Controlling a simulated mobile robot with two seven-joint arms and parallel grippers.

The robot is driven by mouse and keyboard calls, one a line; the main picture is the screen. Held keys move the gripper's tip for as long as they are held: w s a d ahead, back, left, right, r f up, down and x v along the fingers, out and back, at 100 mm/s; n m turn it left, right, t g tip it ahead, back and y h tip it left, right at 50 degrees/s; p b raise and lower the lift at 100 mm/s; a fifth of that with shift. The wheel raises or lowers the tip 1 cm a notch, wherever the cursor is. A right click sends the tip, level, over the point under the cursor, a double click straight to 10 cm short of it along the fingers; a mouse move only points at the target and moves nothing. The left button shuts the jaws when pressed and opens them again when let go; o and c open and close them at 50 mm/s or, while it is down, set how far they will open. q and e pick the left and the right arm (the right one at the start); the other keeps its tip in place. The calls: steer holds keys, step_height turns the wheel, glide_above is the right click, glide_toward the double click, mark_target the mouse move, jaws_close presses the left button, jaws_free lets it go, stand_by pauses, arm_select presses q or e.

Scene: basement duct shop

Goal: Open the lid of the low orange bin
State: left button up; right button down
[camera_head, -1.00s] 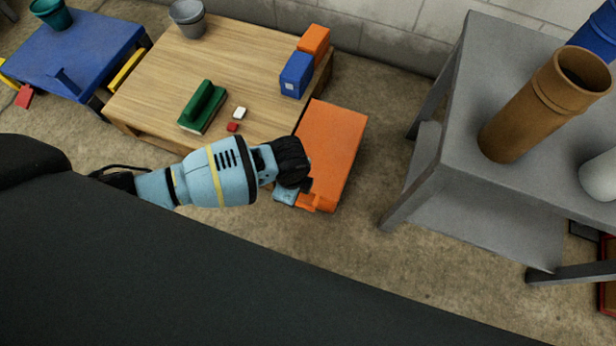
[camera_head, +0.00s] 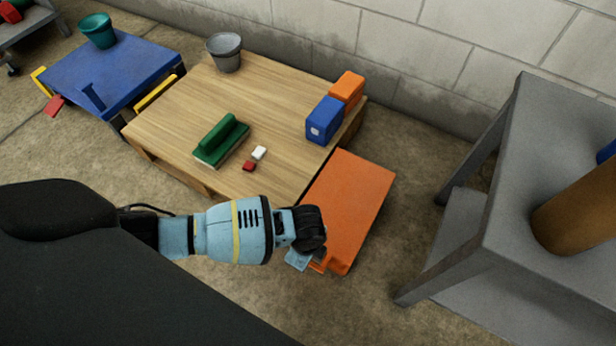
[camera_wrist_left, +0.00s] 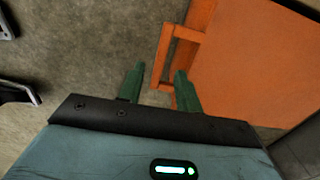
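The low orange bin (camera_head: 350,205) stands on the floor beside the wooden table, its flat lid down. In the left wrist view the orange lid (camera_wrist_left: 265,65) fills the right side, and an orange bracket-shaped handle (camera_wrist_left: 165,50) sticks out from its edge. My left gripper (camera_head: 309,261) is at the bin's near left edge in the head view. In the left wrist view its two green fingers (camera_wrist_left: 160,88) are apart, with the lower end of the handle showing in line with the gap. I cannot tell whether they touch it. My right gripper is in neither view.
The wooden table (camera_head: 190,115) adjoins the bin's left side, with a blue box (camera_head: 325,121) and an orange box (camera_head: 348,88) near that edge. A grey metal table (camera_head: 545,150) stands to the right. Bare floor lies between it and the bin.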

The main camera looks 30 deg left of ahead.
arm_select(q)
step_height(320, 180, down, 4)
steer(key=shift+r+b, duration=0.25)
steer(key=shift+b, duration=0.5)
jaws_close()
steer(key=shift+r, duration=0.1)
